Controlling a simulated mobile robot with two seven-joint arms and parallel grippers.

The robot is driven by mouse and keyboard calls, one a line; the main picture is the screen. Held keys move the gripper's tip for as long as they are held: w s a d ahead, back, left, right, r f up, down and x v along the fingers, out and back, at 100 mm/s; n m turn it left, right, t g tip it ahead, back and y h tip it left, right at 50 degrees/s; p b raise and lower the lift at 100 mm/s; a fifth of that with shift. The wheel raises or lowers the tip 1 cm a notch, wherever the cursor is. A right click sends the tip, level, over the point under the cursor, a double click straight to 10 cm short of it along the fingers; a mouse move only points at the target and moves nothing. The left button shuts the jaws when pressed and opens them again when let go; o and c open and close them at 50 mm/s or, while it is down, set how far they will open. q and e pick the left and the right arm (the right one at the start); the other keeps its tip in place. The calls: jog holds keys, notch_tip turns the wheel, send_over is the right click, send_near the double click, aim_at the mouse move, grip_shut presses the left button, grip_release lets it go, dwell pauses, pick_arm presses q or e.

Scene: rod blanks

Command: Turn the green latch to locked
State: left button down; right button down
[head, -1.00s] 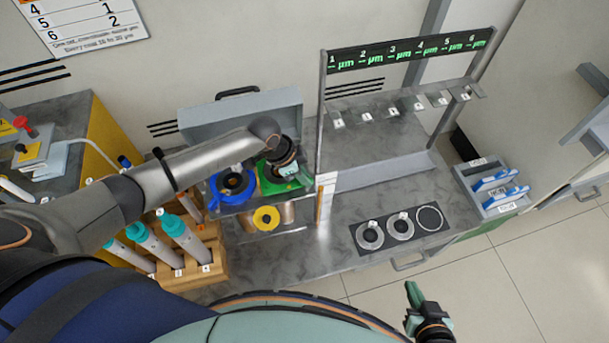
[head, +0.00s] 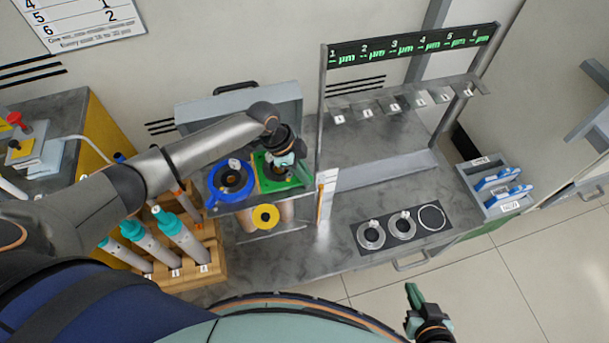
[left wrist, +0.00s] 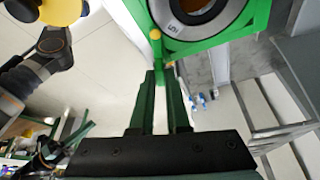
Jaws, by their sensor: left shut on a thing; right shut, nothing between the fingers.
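The green fixture (head: 298,182) with a dark round bore sits beside the blue ring fixture at the bench's left part. Its green body (left wrist: 232,30) and ringed bore (left wrist: 195,8) fill the top of the left wrist view. My left gripper (head: 287,160) is over the green fixture. In the left wrist view its two fingers (left wrist: 164,76) are shut on a small green piece at the fixture's edge, which I take as the green latch; the fingers mostly hide it. My right gripper (head: 414,308) is shut and empty, low in the head view, away from the bench.
The blue ring fixture (head: 214,194) is close at left, with a yellow ring (head: 266,217) below. Several teal-capped tools stand in a wooden rack (head: 208,272). A gauge frame with a display (head: 410,47) stands to the right. A black mat (head: 386,244) holds metal rings.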

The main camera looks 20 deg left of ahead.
pick_arm(q)
jog(key=m+g+b, duration=0.1)
jog(key=m+b, duration=0.1)
jog(key=m, duration=0.1)
jog(key=shift+w+f, duration=0.15)
jog(key=shift+m+g+b, duration=0.6)
jog(key=shift+m+b, duration=0.45)
jog(key=shift+m, duration=0.35)
jog(key=shift+r, duration=0.2)
jog(key=c, duration=0.9)
grip_release()
